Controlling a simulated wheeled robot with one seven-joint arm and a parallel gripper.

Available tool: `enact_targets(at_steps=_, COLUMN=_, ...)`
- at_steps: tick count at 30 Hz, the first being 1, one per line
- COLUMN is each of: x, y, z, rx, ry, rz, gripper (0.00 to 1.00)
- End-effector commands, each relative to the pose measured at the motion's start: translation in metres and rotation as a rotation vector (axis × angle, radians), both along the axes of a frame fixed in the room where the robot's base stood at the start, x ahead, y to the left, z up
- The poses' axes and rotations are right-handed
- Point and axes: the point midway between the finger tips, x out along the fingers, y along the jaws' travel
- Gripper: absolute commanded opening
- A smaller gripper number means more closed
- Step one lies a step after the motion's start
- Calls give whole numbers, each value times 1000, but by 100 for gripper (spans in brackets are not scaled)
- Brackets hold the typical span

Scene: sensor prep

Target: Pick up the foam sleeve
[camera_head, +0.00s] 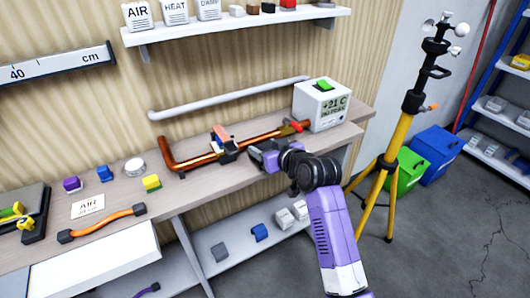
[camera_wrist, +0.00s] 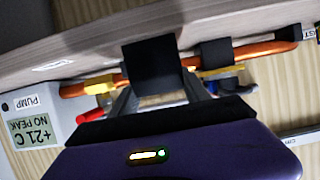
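A dark block, which looks like the foam sleeve (camera_wrist: 152,64), sits between the fingertips of my gripper (camera_wrist: 156,88) in the wrist view. The fingers reach its two sides, and it covers part of the copper pipe behind it. In the head view my gripper (camera_head: 268,157) is over the front part of the workbench, with the dark sleeve (camera_head: 256,152) at its tip. The gripper looks shut on it. Whether the sleeve touches the bench is hard to tell.
The copper pipe (camera_head: 195,158) with a clamp (camera_head: 224,145) lies along the workbench (camera_head: 205,183). A white +21 C box (camera_head: 320,108) stands at its right end. Small blocks and an orange hose (camera_head: 103,224) lie left. A yellow tripod (camera_head: 391,158) stands right of the bench.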

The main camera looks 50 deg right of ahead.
Motion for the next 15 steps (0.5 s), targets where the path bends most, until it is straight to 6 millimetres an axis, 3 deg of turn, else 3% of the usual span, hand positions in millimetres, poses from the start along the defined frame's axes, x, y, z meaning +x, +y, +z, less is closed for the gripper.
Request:
enact_targets(at_steps=1, x=0, y=0, z=0, rx=0, ry=0, rz=0, gripper=35)
enact_targets(at_steps=5, x=0, y=0, z=0, rx=0, ry=0, rz=0, gripper=10)
enact_targets(at_steps=15, x=0, y=0, z=6, rx=0, ry=-1, rz=0, gripper=10)
